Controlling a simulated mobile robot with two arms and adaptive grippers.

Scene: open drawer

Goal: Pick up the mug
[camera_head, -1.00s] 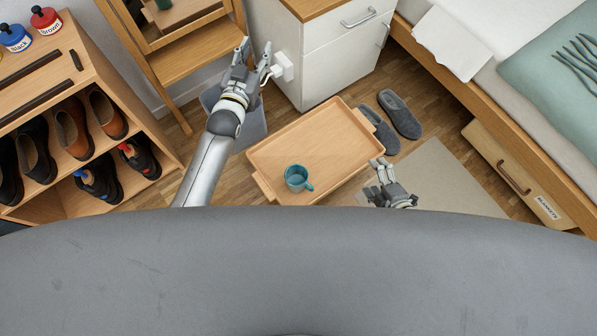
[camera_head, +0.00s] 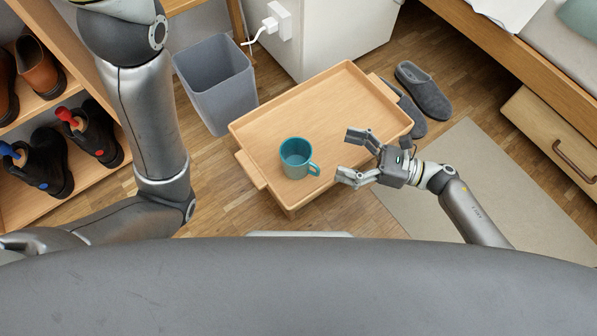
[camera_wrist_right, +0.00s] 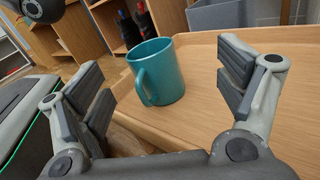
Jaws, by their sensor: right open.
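A teal mug (camera_head: 298,158) stands upright on a wooden tray table (camera_head: 345,95), near its left front part, with its handle towards the lower right. My right gripper (camera_head: 345,156) is open and empty, just right of the mug and apart from it. In the right wrist view the mug (camera_wrist_right: 160,72) shows ahead between the open fingers (camera_wrist_right: 165,95), with its handle facing the camera. Of my left arm only links show at the left of the head view; its gripper is out of the picture.
A grey bin (camera_head: 217,85) stands left of the tray. A shoe rack (camera_head: 60,95) is at the far left. Grey slippers (camera_head: 424,92) lie behind the tray's right side, and a beige rug (camera_head: 470,185) lies to the right. A white cabinet (camera_head: 335,35) stands behind.

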